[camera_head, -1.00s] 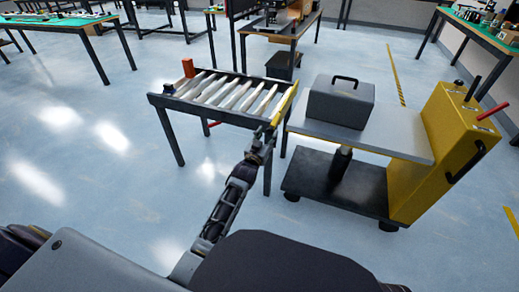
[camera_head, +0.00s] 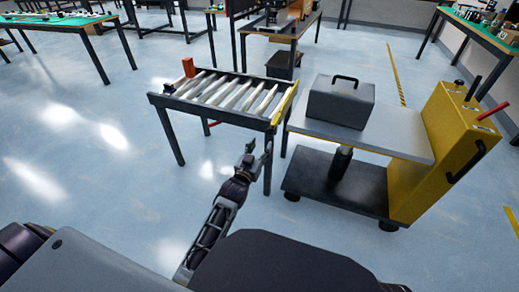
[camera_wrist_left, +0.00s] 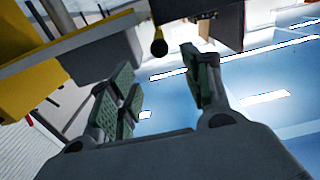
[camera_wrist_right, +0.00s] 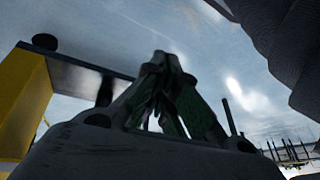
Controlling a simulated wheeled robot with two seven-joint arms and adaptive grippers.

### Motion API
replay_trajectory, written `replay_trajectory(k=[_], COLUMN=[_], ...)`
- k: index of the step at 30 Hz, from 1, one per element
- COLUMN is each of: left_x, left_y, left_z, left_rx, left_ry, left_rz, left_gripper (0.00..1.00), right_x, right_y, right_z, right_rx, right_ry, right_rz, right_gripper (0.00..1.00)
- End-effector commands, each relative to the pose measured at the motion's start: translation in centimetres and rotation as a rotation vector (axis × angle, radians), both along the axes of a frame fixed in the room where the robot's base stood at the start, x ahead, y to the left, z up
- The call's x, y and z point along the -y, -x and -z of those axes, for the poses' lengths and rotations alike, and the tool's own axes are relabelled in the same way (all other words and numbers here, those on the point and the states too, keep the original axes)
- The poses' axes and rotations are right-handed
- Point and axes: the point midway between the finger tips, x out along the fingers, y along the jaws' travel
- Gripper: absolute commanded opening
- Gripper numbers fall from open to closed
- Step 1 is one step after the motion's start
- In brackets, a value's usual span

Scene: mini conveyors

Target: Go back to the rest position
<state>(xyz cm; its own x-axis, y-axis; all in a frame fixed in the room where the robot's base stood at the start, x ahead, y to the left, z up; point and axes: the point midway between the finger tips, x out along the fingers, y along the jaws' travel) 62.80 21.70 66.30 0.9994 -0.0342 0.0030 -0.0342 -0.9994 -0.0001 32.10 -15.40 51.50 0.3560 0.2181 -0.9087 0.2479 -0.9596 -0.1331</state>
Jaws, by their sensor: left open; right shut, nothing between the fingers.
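My left gripper (camera_head: 258,152) is open and empty. It is over the floor, in front of the near right leg of the roller conveyor (camera_head: 215,92), apart from it. In the left wrist view the two finger pads of my left gripper (camera_wrist_left: 165,92) stand wide apart with nothing between them. My right gripper (camera_wrist_right: 168,85) shows in the right wrist view with its fingers together and nothing held. It does not show in the head view.
A cart with a yellow end (camera_head: 440,150) stands right of the conveyor with a grey toolbox (camera_head: 340,102) on its top shelf. The floor left of my left arm (camera_head: 110,200) is clear.

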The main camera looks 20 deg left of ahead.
Motion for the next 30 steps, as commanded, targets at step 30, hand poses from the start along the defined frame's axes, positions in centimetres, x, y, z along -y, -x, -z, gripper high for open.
replay_trajectory(k=[30], left_x=[0.5], left_y=[0.7], left_z=[4.2], left_rx=[-0.105], left_ry=[-0.013], left_rz=[0.015], left_gripper=[0.49], right_x=[0.4], right_y=[-0.4], right_z=[2.6], right_rx=[-0.021], right_ry=[0.021], right_rz=[0.008], right_gripper=[0.00])
